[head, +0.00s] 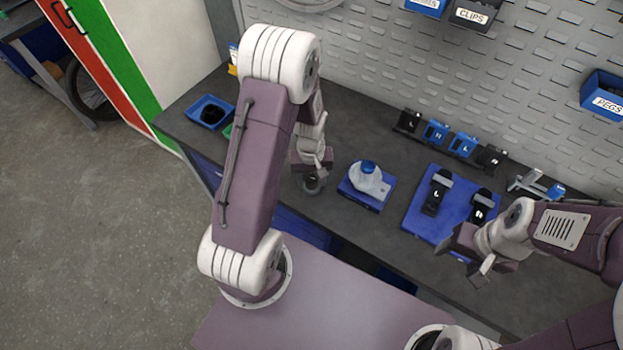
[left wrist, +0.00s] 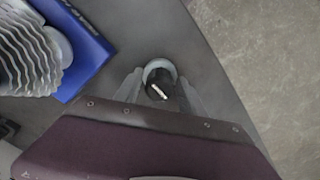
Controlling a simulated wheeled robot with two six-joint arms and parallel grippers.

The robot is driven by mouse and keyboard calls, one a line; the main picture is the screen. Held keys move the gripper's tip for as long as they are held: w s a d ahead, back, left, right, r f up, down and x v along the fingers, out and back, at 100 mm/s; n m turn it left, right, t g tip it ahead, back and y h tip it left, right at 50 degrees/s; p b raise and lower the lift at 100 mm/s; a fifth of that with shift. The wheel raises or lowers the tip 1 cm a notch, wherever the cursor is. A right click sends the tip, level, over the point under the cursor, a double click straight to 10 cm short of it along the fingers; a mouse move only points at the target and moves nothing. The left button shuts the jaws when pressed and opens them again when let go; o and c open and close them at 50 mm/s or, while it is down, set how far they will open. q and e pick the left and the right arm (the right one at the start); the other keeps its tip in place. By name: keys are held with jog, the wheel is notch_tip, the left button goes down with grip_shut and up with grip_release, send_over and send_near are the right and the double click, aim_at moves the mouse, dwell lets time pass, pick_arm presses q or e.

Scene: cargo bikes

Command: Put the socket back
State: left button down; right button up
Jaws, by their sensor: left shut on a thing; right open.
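My left gripper (head: 312,178) is at the bench's front left, low over the grey top. It is shut on a small round socket (head: 312,186), grey at the rim and dark inside. In the left wrist view the socket (left wrist: 159,77) shows between the two fingers (left wrist: 160,88), with a white mark on its dark part. I cannot tell whether it touches the bench. My right gripper (head: 482,262) is open and empty by the front right edge of a blue mat (head: 413,212).
A blue block (head: 362,200) bearing a pale finned part stands right of my left gripper. Two black lettered pieces lie on the mat. Several black and blue blocks (head: 436,131) line the back. A blue tray (head: 209,111) is at the left end.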

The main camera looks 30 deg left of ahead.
aim_at(311, 178)
pick_arm(q)
jog(key=c, duration=0.7)
grip_release()
jog(key=shift+w, duration=0.1)
notch_tip(311, 178, up, 12)
jog(key=s+d+m, duration=0.1)
jog(key=s+m, duration=0.1)
jog(key=s+d+m, duration=0.2)
jog(key=s, duration=0.1)
jog(key=s+d+m+t, duration=0.1)
jog(key=s+m, duration=0.1)
jog(key=s, duration=0.1)
jog(key=shift+s+d+f+p, duration=0.2)
jog(key=shift+d+p, duration=0.15)
jog(key=shift+d, duration=0.05)
